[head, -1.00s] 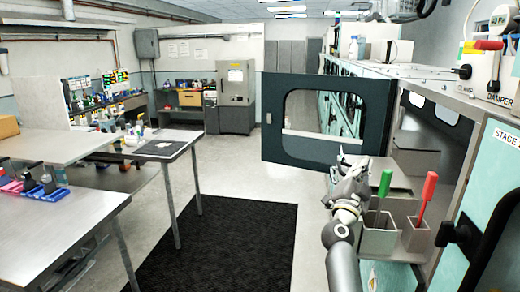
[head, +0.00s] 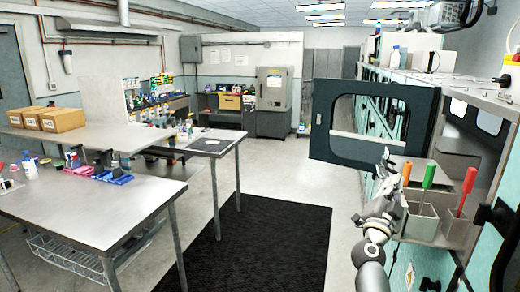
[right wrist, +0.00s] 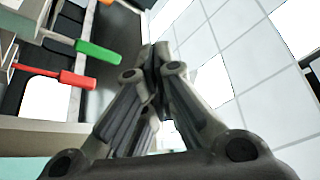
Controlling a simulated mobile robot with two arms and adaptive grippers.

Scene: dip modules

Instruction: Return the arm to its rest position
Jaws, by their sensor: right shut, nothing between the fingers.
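My right gripper (head: 384,160) is raised at the right of the head view, its fingers pointing up and away, just left of the grey tool holders. In the right wrist view its fingers (right wrist: 155,55) meet at the tips with nothing between them. My right arm comes in from the bottom right of the head view. My left gripper is not in view.
Grey holders (head: 423,223) carry tools with orange (head: 406,173), green (head: 429,175) and red (head: 469,180) handles close by on the right. A dark framed door (head: 320,132) stands open beyond the gripper. Steel tables (head: 110,210) stand at left; the black mat (head: 260,240) is clear.

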